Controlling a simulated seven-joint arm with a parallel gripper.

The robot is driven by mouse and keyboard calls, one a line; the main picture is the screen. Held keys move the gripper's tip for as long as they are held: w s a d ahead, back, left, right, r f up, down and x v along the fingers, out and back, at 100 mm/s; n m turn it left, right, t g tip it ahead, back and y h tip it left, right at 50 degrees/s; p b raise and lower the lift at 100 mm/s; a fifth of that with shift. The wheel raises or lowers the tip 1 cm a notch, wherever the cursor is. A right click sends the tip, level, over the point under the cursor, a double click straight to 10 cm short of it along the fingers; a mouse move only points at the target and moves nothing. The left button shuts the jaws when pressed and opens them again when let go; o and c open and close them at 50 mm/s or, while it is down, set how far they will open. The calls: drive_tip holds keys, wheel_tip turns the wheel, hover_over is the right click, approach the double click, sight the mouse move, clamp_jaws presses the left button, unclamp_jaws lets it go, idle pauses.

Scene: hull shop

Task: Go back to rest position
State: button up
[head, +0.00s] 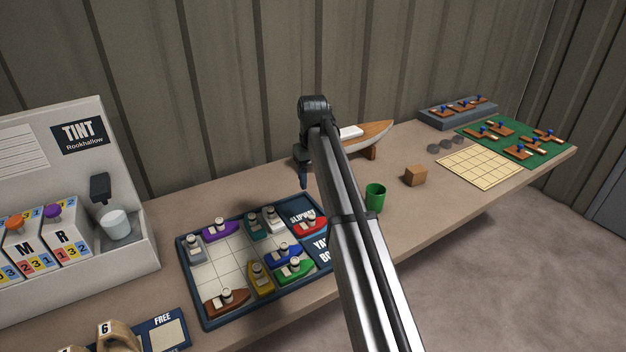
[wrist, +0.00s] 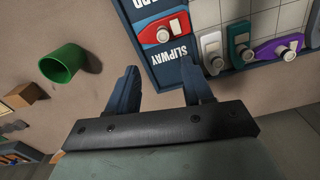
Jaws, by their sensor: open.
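My gripper (head: 304,180) hangs above the back of the table, behind the boat tray and in front of the wall, fingers pointing down. In the wrist view my gripper (wrist: 159,76) has its two dark fingers apart, with nothing between them. The blue-edged boat tray (head: 203,324) holds several small coloured boats on a light grid. The red boat (wrist: 165,32) sits in the slipway strip, beyond the fingers in the wrist view. My arm crosses the head view and hides part of the tray's right side.
A green cup (head: 375,197) and a brown block (head: 415,176) stand right of my arm. A wooden model hull (head: 376,133) is behind it. The tint station (head: 139,258) stands at left. A cream grid board (head: 480,168) and green mat (head: 552,152) lie far right.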

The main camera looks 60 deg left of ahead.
idle(0.3)
drive_tip(key=w+d+f+m, duration=0.3)
drive_tip(key=w+d+f, duration=0.6)
drive_tip(key=w+d, duration=0.4)
drive_tip(key=w+d+f+m, duration=0.3)
drive_tip(key=w+d+f, duration=0.6)
drive_tip(key=d, duration=0.6)
drive_tip(key=w+d+f+m, duration=0.2)
drive_tip(key=d+f, duration=0.2)
drive_tip(key=d, duration=0.8)
drive_tip(key=w+d+f+m, duration=0.2)
drive_tip(key=d+f, duration=0.2)
drive_tip(key=d, duration=0.7)
drive_tip(key=w+d+f+m, duration=0.2)
drive_tip(key=d+f, duration=0.2)
drive_tip(key=d, duration=0.8)
drive_tip(key=s+d+f+m, duration=0.25)
drive_tip(key=s+d, duration=0.25)
drive_tip(key=d, duration=0.6)
drive_tip(key=s+d+f+m, duration=0.2)
drive_tip(key=s+d+f, duration=0.2)
drive_tip(key=d, duration=0.6)
drive_tip(key=s+f+g, duration=0.3)
drive_tip(key=s+f, duration=0.7)
drive_tip(key=s, duration=0.5)
drive_tip(key=s+f+g, duration=0.3)
drive_tip(key=s+f, duration=0.7)
drive_tip(key=s, duration=0.4)
drive_tip(key=shift+s+f+g, duration=0.3)
drive_tip(key=shift+s+g, duration=0.1)
